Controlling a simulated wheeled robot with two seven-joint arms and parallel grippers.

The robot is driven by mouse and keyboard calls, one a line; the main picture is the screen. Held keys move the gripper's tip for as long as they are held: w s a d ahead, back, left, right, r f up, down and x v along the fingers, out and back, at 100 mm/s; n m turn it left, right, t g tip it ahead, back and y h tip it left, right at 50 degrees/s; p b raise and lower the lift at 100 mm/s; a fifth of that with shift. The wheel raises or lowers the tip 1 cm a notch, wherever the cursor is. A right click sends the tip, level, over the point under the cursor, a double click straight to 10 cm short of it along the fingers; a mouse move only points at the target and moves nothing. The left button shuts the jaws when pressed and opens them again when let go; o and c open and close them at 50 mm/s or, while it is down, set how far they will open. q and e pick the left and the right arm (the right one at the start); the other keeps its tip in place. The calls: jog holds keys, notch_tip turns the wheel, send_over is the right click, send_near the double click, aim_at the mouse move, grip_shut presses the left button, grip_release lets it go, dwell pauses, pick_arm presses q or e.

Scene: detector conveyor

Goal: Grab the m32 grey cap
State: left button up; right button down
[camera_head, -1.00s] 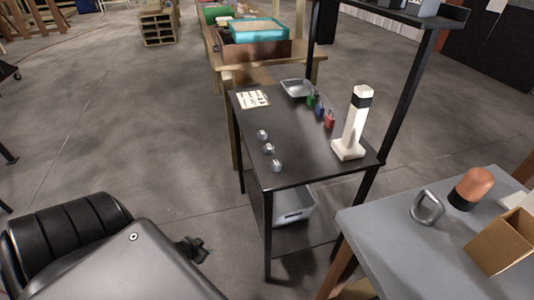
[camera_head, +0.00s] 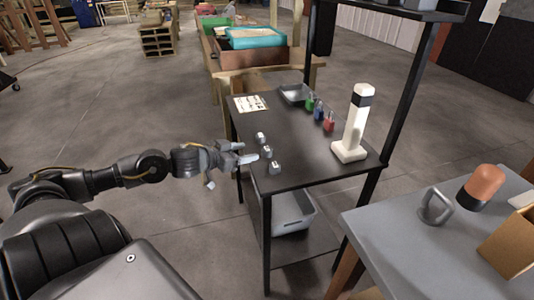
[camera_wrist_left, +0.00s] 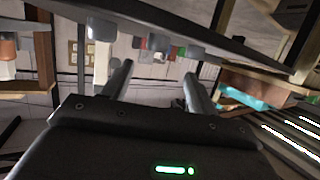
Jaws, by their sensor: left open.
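Three small grey caps stand in a row along the left edge of the black table (camera_head: 305,172): a far one (camera_head: 260,137), a middle one (camera_head: 266,152) and a near one (camera_head: 274,167). Their labels are too small to read, so I cannot tell which is m32. My left gripper (camera_head: 250,151) is open and empty at the table's left edge, its fingers pointing right toward the caps. In the left wrist view the open fingers (camera_wrist_left: 157,84) have nothing between them; blurred grey shapes show beyond the tips. My right gripper is out of view.
Green (camera_head: 309,100), blue (camera_head: 318,110) and red (camera_head: 328,122) small items, a metal tray (camera_head: 296,94), a paper sheet (camera_head: 251,103) and a white post (camera_head: 355,125) stand on the table. A grey bin (camera_head: 291,212) sits below. A grey table (camera_head: 400,240) is at right.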

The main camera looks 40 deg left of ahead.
aim_at(263, 151)
pick_arm(q)
jog(key=x, duration=0.4)
jog(key=shift+w+b, duration=0.1)
jog(key=shift+b, duration=0.2)
jog(key=shift+d+f+x, duration=0.15)
jog(key=shift+d+x, duration=0.05)
jog(key=shift+x, duration=1.2)
jog(key=shift+d+f+x, duration=0.1)
jog(key=shift+d+x, duration=0.05)
jog(key=shift+x, duration=1.25)
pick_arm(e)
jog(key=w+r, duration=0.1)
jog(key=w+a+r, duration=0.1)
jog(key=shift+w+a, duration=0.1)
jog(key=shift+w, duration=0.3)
pick_arm(q)
jog(key=shift+c, duration=0.9)
jog(key=c, duration=0.9)
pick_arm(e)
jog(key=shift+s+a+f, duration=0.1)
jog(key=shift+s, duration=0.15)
pick_arm(q)
jog(key=shift+r, duration=0.1)
